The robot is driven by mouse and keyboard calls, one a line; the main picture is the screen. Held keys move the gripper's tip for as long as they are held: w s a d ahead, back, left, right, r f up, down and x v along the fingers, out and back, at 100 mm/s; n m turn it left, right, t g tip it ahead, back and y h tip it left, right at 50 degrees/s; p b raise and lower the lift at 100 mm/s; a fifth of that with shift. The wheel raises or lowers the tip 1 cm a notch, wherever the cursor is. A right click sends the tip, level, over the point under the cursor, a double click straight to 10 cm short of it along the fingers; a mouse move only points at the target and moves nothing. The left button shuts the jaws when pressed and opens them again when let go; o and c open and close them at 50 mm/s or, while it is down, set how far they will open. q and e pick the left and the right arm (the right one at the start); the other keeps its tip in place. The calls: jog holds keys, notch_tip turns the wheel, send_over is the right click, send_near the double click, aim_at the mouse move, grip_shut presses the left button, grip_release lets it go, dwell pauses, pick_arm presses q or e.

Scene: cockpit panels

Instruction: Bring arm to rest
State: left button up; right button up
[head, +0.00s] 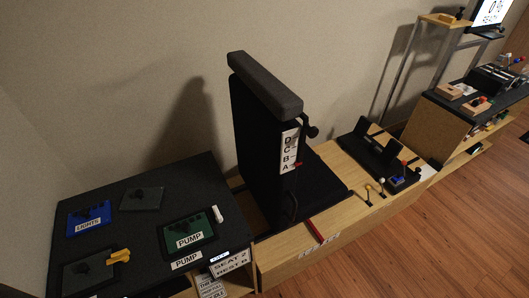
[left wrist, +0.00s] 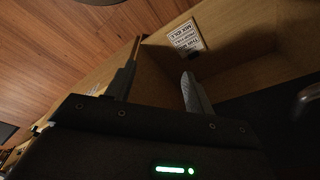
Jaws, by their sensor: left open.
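My left gripper (left wrist: 158,85) shows in the left wrist view with its two fingers spread apart and nothing between them. Beyond the fingers are a wooden panel and a corner of the furniture. In the head view neither of my grippers can be made out. A dark seat (head: 262,150) with a padded grey top and a white strip lettered D, C, B, A (head: 289,150) stands at the centre of the head view.
A black console (head: 140,215) with a blue LIGHTS panel (head: 88,218) and green PUMP panel (head: 190,232) is at left. A wooden bench (head: 345,215) with small levers (head: 369,194) runs right. Open wooden floor (head: 440,235) lies at lower right. A labelled sheet (left wrist: 187,38) shows near the left fingers.

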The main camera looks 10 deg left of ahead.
pick_arm(q)
jog(key=s+a+f+g+b, duration=0.1)
jog(key=s+a+f+b, duration=0.2)
jog(key=s+f, duration=1.3)
notch_tip(320, 180, down, 4)
jog(key=shift+s+f, duration=0.15)
jog(key=shift+s, duration=0.25)
